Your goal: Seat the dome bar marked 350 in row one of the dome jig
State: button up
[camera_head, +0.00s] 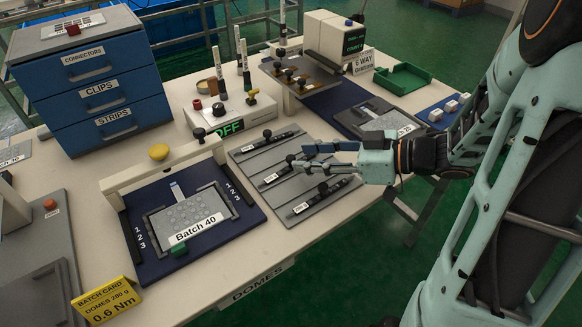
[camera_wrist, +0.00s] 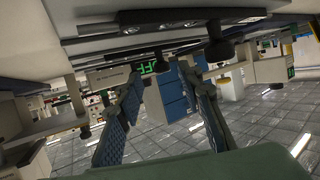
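The dome jig (camera_head: 256,213) is a dark blue base at the left front. It has 1-2-3 row marks on both sides and a grey sheet of domes (camera_head: 188,213) labelled Batch 40. A grey rack (camera_head: 252,161) beside it holds several dark bars with black knobs: a far bar (camera_head: 282,136), a middle bar (camera_head: 281,174) and a near bar (camera_head: 318,197). Their white labels are too small to read surely, so I cannot tell which is 350. My gripper (camera_head: 312,157) is over the rack's right side. Its fingers are apart and empty in the wrist view (camera_wrist: 165,115).
A box with a green OFF display (camera_head: 228,130) stands behind the rack. Blue drawers (camera_head: 98,80) stand at back left, and a yellow batch card (camera_head: 106,301) at front left. A second station (camera_head: 375,116) lies right.

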aim_at(291, 157)
jog(key=b+x, duration=0.1)
jog(key=x, duration=0.3)
jog(key=shift+s+f+b, duration=0.1)
jog(key=shift+s+b, duration=0.1)
jog(key=shift+b, duration=0.1)
jog(key=shift+w+a+f, duration=0.1)
jog(key=shift+w+a, duration=0.1)
jog(key=shift+a, duration=0.15)
grip_shut()
